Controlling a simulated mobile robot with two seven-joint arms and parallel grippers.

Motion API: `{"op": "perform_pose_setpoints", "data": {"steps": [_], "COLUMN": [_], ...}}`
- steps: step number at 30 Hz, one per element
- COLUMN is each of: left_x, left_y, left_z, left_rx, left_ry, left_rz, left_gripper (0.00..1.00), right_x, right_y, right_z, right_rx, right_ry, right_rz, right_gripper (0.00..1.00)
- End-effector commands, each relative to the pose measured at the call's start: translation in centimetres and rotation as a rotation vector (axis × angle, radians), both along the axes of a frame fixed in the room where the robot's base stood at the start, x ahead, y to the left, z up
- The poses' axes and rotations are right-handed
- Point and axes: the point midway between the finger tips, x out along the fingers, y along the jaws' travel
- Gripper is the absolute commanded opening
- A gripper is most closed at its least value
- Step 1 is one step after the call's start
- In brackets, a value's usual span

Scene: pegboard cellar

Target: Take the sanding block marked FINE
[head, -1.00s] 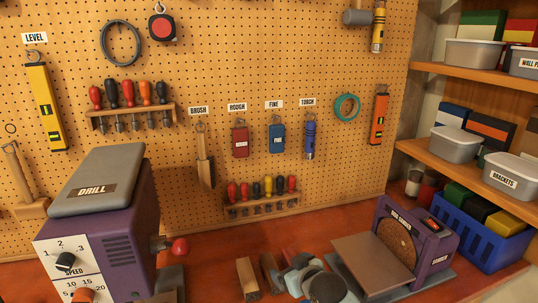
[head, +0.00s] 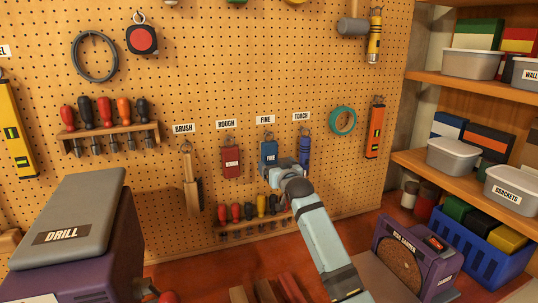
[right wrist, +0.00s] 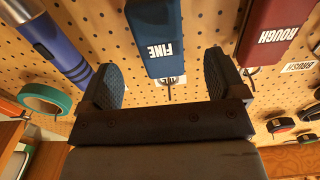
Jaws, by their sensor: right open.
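The blue sanding block marked FINE (head: 269,151) hangs on the pegboard under its FINE label (head: 265,120). My right gripper (head: 285,170) is just in front of its lower part in the head view and hides some of it. In the right wrist view the picture is upside down, and the block (right wrist: 154,30) lies between the lines of the two open fingers (right wrist: 165,78). The fingers show no contact with it. My left gripper is not in view.
The red ROUGH block (head: 231,161) hangs to the left and the blue torch (head: 304,152) close to the right. A screwdriver rack (head: 255,222) is below. The purple drill (head: 75,240) and disc sander (head: 415,250) stand on the bench.

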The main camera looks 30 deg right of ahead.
Motion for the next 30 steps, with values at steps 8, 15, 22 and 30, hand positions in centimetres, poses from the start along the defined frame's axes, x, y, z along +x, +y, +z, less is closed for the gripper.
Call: {"op": "perform_pose_setpoints", "data": {"steps": [8, 15, 22, 30], "left_x": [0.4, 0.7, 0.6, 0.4], "left_y": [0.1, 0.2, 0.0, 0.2], "left_z": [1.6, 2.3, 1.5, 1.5], "left_rx": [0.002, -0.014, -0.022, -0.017], "left_ry": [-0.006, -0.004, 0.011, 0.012], "left_rz": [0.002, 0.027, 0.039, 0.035], "left_gripper": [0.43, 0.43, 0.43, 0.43], "right_x": [2.5, 5.4, 5.7, 5.6], "right_y": [-0.7, -1.3, -1.4, -1.4], "right_z": [0.8, 0.6, 0.5, 0.5], "right_rx": [0.0, -0.001, -0.001, -0.001], "right_ry": [0.001, 0.001, 0.0, 0.0], "right_rz": [0.0, 0.0, 0.0, 0.0], "right_gripper": [0.89, 0.89, 0.89, 0.39]}}
